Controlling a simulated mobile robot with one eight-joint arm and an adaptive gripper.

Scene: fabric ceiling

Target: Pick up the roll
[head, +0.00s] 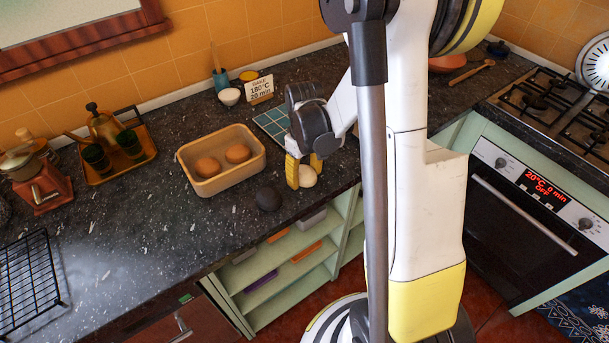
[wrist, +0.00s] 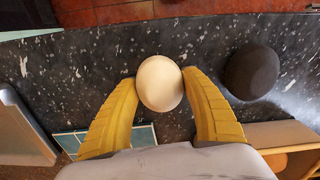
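A pale, round roll (head: 307,177) is on the dark counter near its front edge. My gripper (head: 304,170) points down at it, with one yellow finger on each side. In the wrist view the roll (wrist: 160,83) sits between the fingertips (wrist: 161,80), and both appear to touch its sides, so the gripper looks shut on it. I see no clear gap under the roll. A dark, nearly black roll (head: 268,198) lies beside it, also seen in the wrist view (wrist: 251,72). Two brown rolls (head: 238,153) (head: 208,167) lie in a wooden tray (head: 222,187).
A blue tiled board (head: 270,124) lies behind my gripper. A sign (head: 260,88) reading 180°C, 20 min stands at the back with a white bowl (head: 229,96). The oven (head: 530,220) at right is closed; its display reads off. A wire rack (head: 32,280) lies front left.

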